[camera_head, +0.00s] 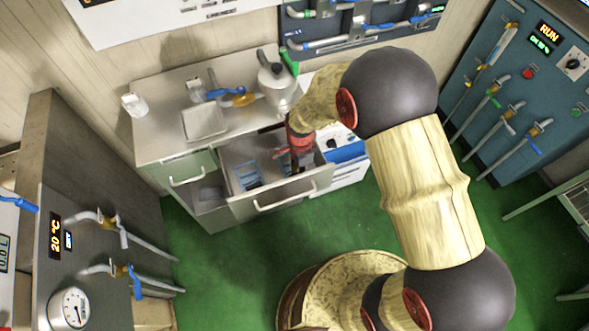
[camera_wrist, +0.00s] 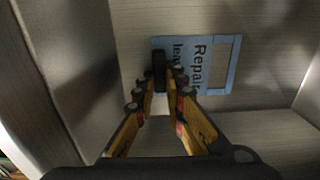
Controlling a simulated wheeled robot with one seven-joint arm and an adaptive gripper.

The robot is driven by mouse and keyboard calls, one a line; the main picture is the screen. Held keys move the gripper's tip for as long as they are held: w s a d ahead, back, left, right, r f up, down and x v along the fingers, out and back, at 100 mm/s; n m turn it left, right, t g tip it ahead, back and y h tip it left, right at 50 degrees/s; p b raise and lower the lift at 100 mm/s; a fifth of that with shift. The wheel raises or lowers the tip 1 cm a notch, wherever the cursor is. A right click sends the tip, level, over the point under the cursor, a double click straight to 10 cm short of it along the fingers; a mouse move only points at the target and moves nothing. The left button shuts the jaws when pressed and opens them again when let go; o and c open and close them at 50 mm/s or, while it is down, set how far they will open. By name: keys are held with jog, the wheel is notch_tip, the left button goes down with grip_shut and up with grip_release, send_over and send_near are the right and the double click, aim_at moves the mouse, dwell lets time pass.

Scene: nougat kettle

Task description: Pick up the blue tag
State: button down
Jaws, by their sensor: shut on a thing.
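A blue tag (camera_wrist: 220,66) with dark lettering, partly readable as "Repair", and a rectangular cut-out at one end shows in the wrist view, over the metal floor of a drawer. My gripper (camera_wrist: 170,80) is shut on its near left part, and the fingers cover some of the lettering. I cannot tell whether the tag still touches the drawer floor. In the head view my gripper reaches down into the open drawer (camera_head: 290,194), and the held tag is hard to make out there.
Blue pieces (camera_head: 248,175) lie in the left part of the drawer. Drawer walls stand close around my gripper. On the counter above are a grey kettle (camera_head: 277,82), a square tray (camera_head: 204,122) and a white jar (camera_head: 135,104). Green floor in front is clear.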

notch_tip(320, 180, up, 10)
jog(key=p, duration=0.3)
jog(key=shift+p, duration=0.3)
dwell(0.6)
